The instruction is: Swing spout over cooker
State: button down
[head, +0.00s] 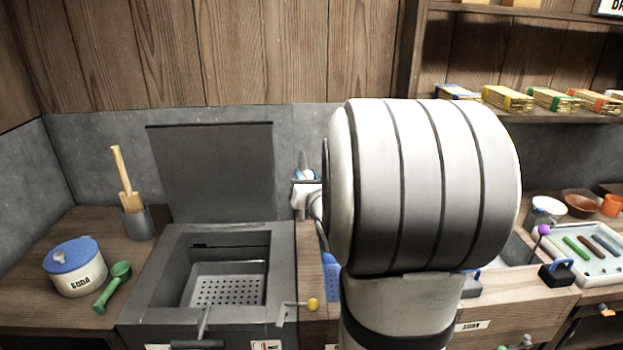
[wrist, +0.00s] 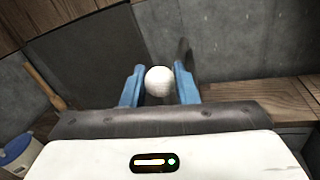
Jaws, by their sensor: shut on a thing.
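The cooker (head: 155,298) is a grey box at the left of the counter. Its lid stands open against the wall, and a perforated basket (head: 228,290) sits inside. My gripper (head: 305,178) is to the right of the lid, near the back wall, partly hidden by my arm. In the wrist view my gripper (wrist: 159,85) has its blue fingers on either side of a white round knob (wrist: 159,81) and is shut on it. A dark blurred upright piece (wrist: 184,56) shows behind the right finger; I cannot tell whether it is the spout. The rest of the spout is hidden.
My arm hides much of the sink area. A tray (head: 595,275) lies at the right.

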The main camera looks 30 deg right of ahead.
jog(key=shift+d, duration=0.1)
jog(key=c, duration=1.2)
grip_release()
jog(key=shift+s, duration=0.1)
jog(key=shift+s, duration=0.1)
jog(key=shift+b+v, duration=0.8)
jog(key=shift+v, duration=3.05)
jog(key=shift+c, duration=0.3)
